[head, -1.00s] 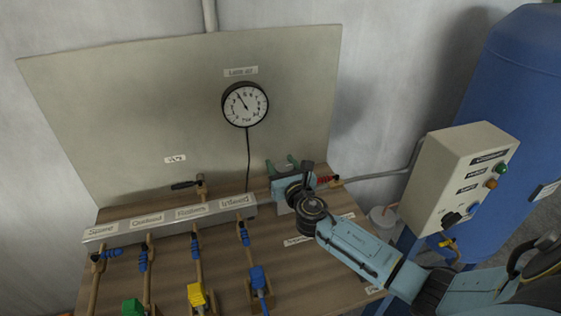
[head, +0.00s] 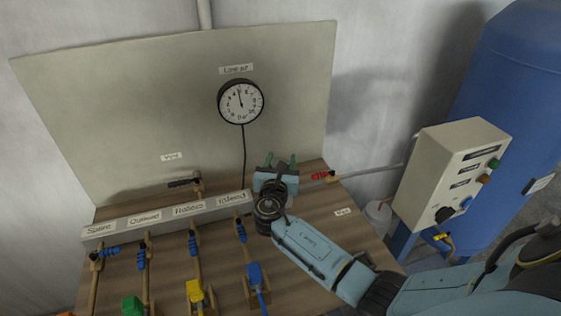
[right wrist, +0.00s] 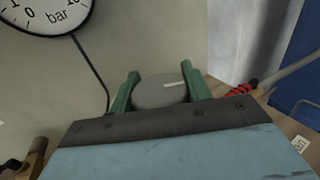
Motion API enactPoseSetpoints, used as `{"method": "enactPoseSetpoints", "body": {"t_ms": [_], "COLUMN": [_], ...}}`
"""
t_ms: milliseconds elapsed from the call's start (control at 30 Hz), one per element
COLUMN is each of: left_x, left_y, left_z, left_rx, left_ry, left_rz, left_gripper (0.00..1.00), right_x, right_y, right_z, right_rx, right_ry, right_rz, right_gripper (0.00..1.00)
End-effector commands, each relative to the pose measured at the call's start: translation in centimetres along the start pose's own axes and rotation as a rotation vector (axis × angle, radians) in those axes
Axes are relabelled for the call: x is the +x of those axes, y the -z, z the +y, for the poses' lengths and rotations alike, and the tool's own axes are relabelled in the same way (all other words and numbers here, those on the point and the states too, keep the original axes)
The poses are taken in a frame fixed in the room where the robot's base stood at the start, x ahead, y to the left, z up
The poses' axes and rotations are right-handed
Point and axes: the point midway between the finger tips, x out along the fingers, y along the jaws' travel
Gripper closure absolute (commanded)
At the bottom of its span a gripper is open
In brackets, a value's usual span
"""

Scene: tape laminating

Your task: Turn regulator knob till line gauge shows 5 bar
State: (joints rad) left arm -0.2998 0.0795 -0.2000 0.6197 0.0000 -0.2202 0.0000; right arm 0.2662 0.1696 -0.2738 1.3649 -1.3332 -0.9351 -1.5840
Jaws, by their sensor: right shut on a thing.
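The line gauge (head: 241,101) is a round white dial with a black rim on the grey back panel. Its needle points almost straight up, a little left, close to midway between the 4 and the 6. The lower part of its dial shows in the right wrist view (right wrist: 45,14), without the needle. The regulator knob (right wrist: 160,93) is a grey round knob with a white mark, between the green fingers of my right gripper (right wrist: 158,90). My right gripper (head: 280,161) is shut on it. In the head view the gripper hides the knob. My left gripper is not in view.
A labelled manifold (head: 165,218) with blue-handled valves runs along the bench at left. A red-handled valve (head: 319,176) sits just right of my gripper. A control box (head: 450,175) and a blue tank (head: 520,90) stand at right.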

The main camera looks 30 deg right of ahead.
Motion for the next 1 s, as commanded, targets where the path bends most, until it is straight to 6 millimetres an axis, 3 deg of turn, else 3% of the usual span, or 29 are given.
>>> {"method": "enactPoseSetpoints", "body": {"t_ms": [300,333,500,800,1000], "left_x": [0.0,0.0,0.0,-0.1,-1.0], "left_y": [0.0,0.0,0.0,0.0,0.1], "left_z": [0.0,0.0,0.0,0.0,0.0], "left_rx": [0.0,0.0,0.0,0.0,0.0], "left_ry": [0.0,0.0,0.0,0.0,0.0], "left_rz": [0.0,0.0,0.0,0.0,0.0], "left_gripper": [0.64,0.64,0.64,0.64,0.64], "right_x": [0.0,0.0,0.0,0.0,0.0], "right_y": [0.0,0.0,0.0,-0.3,-3.3], "right_z": [0.0,0.0,0.0,0.0,0.0], "right_rx": [0.0,0.0,0.0,0.001,0.005], "right_ry": [0.001,0.0,0.0,0.0,0.001], "right_rz": [0.0,0.0,0.0,-0.001,-0.003], "right_gripper": [0.75,0.5,0.3,0.3,0.3]}}
